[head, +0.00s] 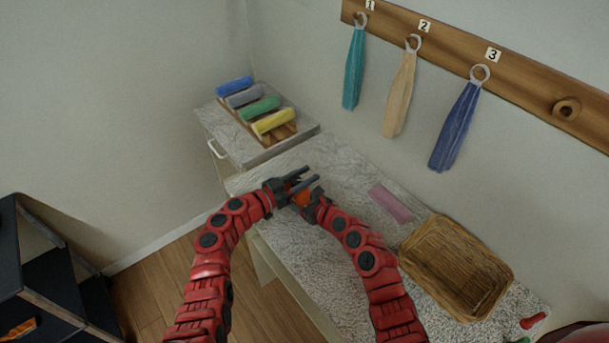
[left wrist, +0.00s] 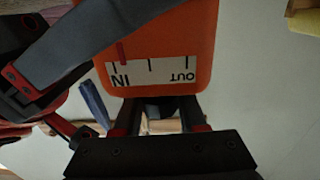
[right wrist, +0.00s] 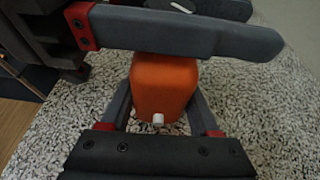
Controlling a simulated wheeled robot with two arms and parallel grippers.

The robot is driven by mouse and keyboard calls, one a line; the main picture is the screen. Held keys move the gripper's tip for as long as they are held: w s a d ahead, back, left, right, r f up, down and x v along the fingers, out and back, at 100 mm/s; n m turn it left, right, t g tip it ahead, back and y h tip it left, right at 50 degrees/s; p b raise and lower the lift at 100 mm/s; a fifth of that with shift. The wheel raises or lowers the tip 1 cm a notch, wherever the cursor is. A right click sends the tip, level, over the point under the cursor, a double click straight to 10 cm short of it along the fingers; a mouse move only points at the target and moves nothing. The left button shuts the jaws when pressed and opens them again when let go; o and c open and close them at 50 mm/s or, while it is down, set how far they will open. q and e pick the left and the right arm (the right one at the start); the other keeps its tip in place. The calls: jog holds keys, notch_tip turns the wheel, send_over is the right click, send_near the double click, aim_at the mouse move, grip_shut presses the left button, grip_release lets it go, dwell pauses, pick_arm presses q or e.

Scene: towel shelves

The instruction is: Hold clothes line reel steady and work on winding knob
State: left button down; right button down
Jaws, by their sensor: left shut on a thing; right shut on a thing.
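The orange clothes line reel (head: 302,198) is held between my two grippers above the counter. In the left wrist view its orange face (left wrist: 190,35) has a white label reading IN and OUT, upside down, with a red mark near the IN end. My left gripper (left wrist: 162,115) is shut on a dark part below the label, apparently the winding knob (left wrist: 160,110); its hold is partly hidden. In the right wrist view my right gripper (right wrist: 160,95) is shut on the reel's orange body, fingers on both sides. A small white tip (right wrist: 158,119) sticks out of the body.
A wicker basket (head: 500,262) and a pink cloth (head: 390,204) lie right on the counter (head: 350,165). Rolled towels (head: 260,106) sit on a rack at the back left. Three towels hang on a wooden rail (head: 440,45). A dark shelf (head: 50,255) stands left.

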pick_arm(q)
jog(key=shift+s+d+f+m+g+h, duration=0.1)
jog(key=shift+s+m+g+h, duration=0.1)
jog(key=shift+m+g+h, duration=0.45)
jog(key=shift+s+d+f+m+g+h, duration=0.2)
jog(key=shift+m+g, duration=0.55)
jog(key=shift+g, duration=0.5)
jog(key=shift+a+r+h, duration=0.1)
jog(key=shift+r+h, duration=0.1)
jog(key=shift+h, duration=0.05)
jog(key=shift+c, duration=2.2)
grip_release()
jog(key=shift+r, duration=0.1)
jog(key=shift+a, duration=0.1)
jog(key=v, duration=1.2)
jog(key=shift+w+r, duration=0.1)
